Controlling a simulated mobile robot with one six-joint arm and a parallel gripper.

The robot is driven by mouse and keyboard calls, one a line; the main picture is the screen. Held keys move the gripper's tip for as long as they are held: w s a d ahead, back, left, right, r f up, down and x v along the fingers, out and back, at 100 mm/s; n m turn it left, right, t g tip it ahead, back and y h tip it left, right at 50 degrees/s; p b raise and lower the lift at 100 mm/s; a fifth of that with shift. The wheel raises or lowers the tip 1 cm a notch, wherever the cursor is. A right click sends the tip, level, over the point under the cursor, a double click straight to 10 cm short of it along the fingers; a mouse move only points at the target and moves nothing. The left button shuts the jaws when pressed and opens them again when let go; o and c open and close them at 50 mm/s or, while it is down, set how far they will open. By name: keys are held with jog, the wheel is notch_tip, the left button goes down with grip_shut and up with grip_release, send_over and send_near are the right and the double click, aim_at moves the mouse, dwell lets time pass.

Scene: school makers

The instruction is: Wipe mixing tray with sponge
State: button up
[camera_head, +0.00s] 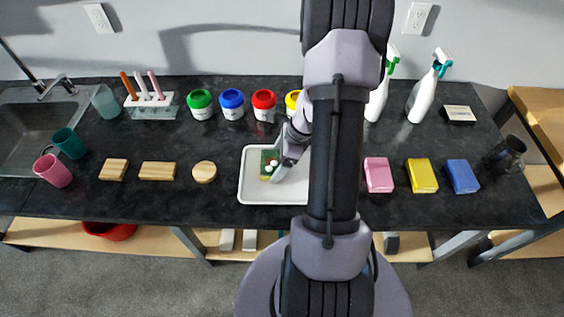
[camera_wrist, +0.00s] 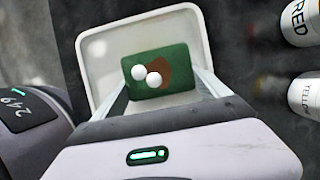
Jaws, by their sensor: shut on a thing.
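The white mixing tray (camera_head: 255,192) lies on the black worktop, left of my arm; it also shows in the wrist view (camera_wrist: 96,48). A green sponge (camera_head: 268,157) is over the tray's upper part. In the wrist view the green sponge (camera_wrist: 172,55) has a brown patch and two white round blobs on its upper face. My gripper (camera_wrist: 160,84) has its two pale fingers at either side of the sponge and is shut on it. Whether the sponge's underside touches the tray is hidden. My arm covers the tray's right side in the head view.
Colour-lidded jars (camera_head: 232,104) stand behind the tray. Wooden blocks (camera_head: 157,171) and a round wooden piece (camera_head: 204,172) lie left. Pink (camera_head: 378,175), yellow (camera_head: 422,176) and blue (camera_head: 463,177) blocks lie right. Spray bottles (camera_head: 421,98) stand at the back. Bare worktop borders the tray's left.

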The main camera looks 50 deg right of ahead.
jog(key=shift+s+d, duration=0.1)
jog(key=shift+s+d+p, duration=0.3)
jog(key=shift+s+d, duration=1.2)
jog(key=shift+s, duration=0.2)
jog(key=shift+s+d+p, duration=0.25)
jog(key=shift+s+d, duration=1.2)
jog(key=shift+s, duration=0.2)
jog(key=shift+w+a+b, duration=0.4)
jog(key=shift+w+a, duration=1.15)
jog(key=shift+w, duration=0.15)
jog(key=shift+w+a+b, duration=0.35)
jog(key=shift+w+a, duration=1.15)
jog(key=shift+w, duration=0.2)
jog(key=shift+s+d+p, duration=0.35)
jog(key=shift+s+d, duration=1.2)
jog(key=shift+s, duration=0.15)
jog(key=shift+s+d+p, duration=0.3)
jog(key=shift+s+d, duration=1.2)
jog(key=shift+s, duration=0.2)
